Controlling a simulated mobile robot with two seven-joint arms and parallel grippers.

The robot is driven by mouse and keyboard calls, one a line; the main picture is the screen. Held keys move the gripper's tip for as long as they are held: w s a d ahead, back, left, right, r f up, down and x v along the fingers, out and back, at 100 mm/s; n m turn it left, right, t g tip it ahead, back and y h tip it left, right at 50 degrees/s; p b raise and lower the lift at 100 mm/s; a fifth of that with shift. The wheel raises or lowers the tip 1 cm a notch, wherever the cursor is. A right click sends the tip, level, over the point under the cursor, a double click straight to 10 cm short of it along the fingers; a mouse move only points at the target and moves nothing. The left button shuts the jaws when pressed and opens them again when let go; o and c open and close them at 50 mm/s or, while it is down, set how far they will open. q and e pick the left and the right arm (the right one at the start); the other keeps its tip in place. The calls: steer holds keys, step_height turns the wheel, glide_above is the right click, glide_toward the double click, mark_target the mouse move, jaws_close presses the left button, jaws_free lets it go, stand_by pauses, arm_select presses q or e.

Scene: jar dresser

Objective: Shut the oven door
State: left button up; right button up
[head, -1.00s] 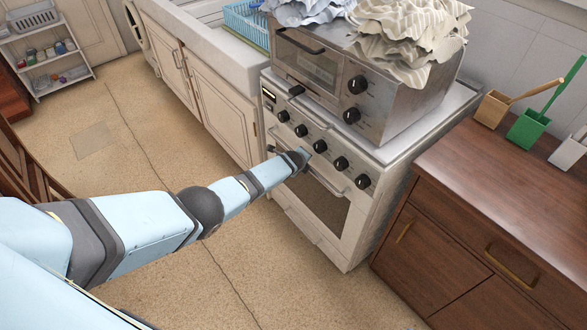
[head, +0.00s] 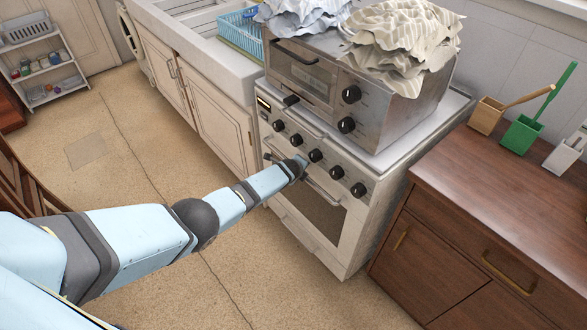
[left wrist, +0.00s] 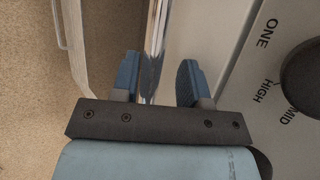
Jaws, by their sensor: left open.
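The white stove's oven door (head: 345,233) has a dark window and a bar handle (head: 323,194) along its top. It looks shut or nearly shut in the head view. My left gripper (head: 299,167) is at the door's upper left, just below the row of black knobs. I cannot tell whether the fingers touch the door. My right gripper is not in view.
A steel countertop oven (head: 365,95) with crumpled cloths (head: 400,35) on it stands on the stove. A wooden cabinet (head: 490,200) is close on the right. A sink unit (head: 200,100) is on the left. The floor (head: 120,165) before the stove is clear.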

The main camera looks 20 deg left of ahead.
arm_select(q)
steer(key=p+v, duration=0.5)
steer(key=v, duration=0.8)
steer(key=shift+s+r, duration=0.15)
steer(key=shift+r, duration=0.05)
steer(key=s+d+r+n+h+p, duration=0.1)
steer(key=s+d+n, duration=0.25)
steer(key=s, duration=0.55)
steer(key=s+d+r+n+t+h+p, duration=0.1)
steer(key=s+d+n+h+p, duration=0.1)
steer(key=s+n, duration=0.5)
steer(key=s+d+r+n+h+p, duration=0.1)
steer(key=s+d+r+n, duration=0.15)
steer(key=s, duration=0.85)
steer(key=s+r+n+t+p, duration=0.1)
steer(key=s+r+n, duration=0.4)
steer(key=s, duration=0.4)
steer(key=shift+a+r+n, duration=0.4)
steer(key=shift+r, duration=0.1)
